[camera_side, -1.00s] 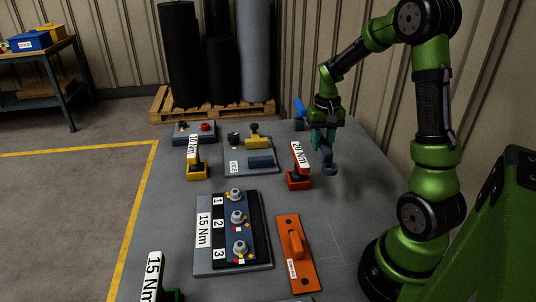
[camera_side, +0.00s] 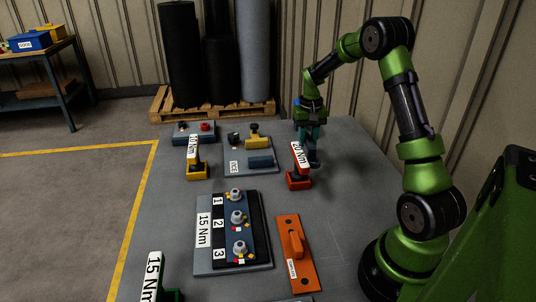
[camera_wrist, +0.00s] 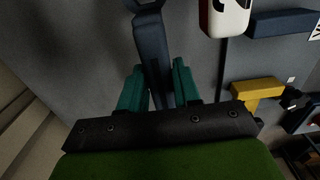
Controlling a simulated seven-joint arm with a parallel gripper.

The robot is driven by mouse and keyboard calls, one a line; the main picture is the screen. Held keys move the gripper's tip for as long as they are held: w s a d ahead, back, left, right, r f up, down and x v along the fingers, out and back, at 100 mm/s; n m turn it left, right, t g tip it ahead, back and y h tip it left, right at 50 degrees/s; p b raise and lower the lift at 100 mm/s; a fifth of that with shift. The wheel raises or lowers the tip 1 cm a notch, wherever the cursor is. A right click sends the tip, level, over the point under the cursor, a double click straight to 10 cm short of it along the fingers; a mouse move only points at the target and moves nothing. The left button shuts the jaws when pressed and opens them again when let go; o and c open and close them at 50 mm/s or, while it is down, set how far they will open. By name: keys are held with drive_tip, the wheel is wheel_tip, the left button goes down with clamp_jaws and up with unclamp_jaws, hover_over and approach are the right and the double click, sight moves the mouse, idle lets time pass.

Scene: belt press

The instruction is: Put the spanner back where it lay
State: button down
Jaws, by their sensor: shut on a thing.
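The spanner is dark blue-grey and shows in the wrist view (camera_wrist: 151,45), running up from between my teal fingers to a wider head at the top edge. My gripper (camera_wrist: 160,85) is shut on its shaft. In the side view, my gripper (camera_side: 308,138) points down at the back right of the table. The spanner's lower end (camera_side: 314,158) hangs just right of the red tool and is partly hidden behind it. I cannot tell whether it touches the table. The place where it lay is not clearly identifiable.
The red tool (camera_side: 298,168) stands close to the left of the spanner. A grey plate (camera_side: 234,168) with yellow and blue pieces lies further left, beside a yellow tool (camera_side: 196,160). An orange plate (camera_side: 293,255) lies in front. The table's right side is clear.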

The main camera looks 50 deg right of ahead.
drive_tip(key=w+d, duration=0.2)
drive_tip(key=w, duration=0.1)
drive_tip(key=w+d, duration=0.1)
drive_tip(key=w, duration=0.1)
drive_tip(key=shift+d+f, duration=0.25)
drive_tip(key=shift+w+d+f, duration=0.2)
drive_tip(key=shift+w+f, duration=0.05)
drive_tip(key=shift+f, duration=0.4)
drive_tip(key=shift+w+d+f, duration=0.15)
drive_tip(key=shift+w+f, duration=0.1)
drive_tip(key=shift+f, duration=0.7)
drive_tip(key=shift+f, duration=0.2)
drive_tip(key=c, duration=0.8)
unclamp_jaws()
